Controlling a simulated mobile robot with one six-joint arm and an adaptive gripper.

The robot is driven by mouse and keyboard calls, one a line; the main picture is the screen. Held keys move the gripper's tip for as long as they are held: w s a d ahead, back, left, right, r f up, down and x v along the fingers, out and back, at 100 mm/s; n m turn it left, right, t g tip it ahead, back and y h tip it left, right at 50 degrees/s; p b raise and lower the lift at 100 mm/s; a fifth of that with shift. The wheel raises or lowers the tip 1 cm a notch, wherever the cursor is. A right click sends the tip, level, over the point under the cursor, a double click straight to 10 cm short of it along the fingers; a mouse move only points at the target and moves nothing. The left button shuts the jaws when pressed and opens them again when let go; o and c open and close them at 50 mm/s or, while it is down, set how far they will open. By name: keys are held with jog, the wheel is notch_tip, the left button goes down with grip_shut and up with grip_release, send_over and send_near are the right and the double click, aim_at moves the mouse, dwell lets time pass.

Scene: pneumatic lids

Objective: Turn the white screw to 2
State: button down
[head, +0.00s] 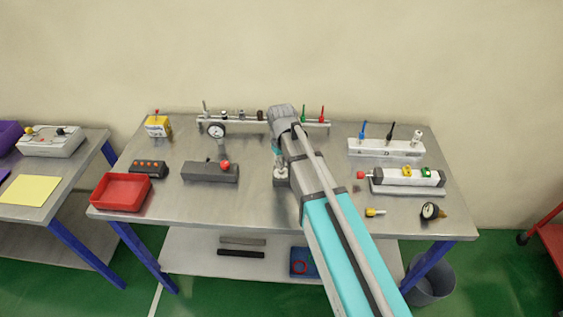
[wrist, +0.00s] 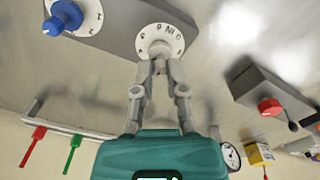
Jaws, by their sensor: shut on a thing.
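In the wrist view, a round white dial with dark numerals (wrist: 178,38) sits at the end of a grey block (wrist: 120,18). My gripper (wrist: 159,62) is shut at the dial's centre on the white screw, which its fingertips mostly hide. The numerals are only partly readable and the screw's pointer cannot be made out. In the head view my gripper (head: 280,171) reaches down to the block (head: 282,183), largely hidden behind my arm.
A blue knob (wrist: 67,16) on another white dial shares the block. A dark block with a red knob (head: 210,172) stands to the left, a red tray (head: 122,192) further left. A gauge rail (head: 245,126) runs behind; a white cylinder (head: 405,177) lies right.

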jog(key=shift+n, duration=0.4)
jog(key=n, duration=0.4)
jog(key=shift+d, duration=0.1)
jog(key=n, duration=0.5)
dwell(0.5)
jog(key=c, duration=0.7)
grip_release()
jog(key=shift+m, duration=0.3)
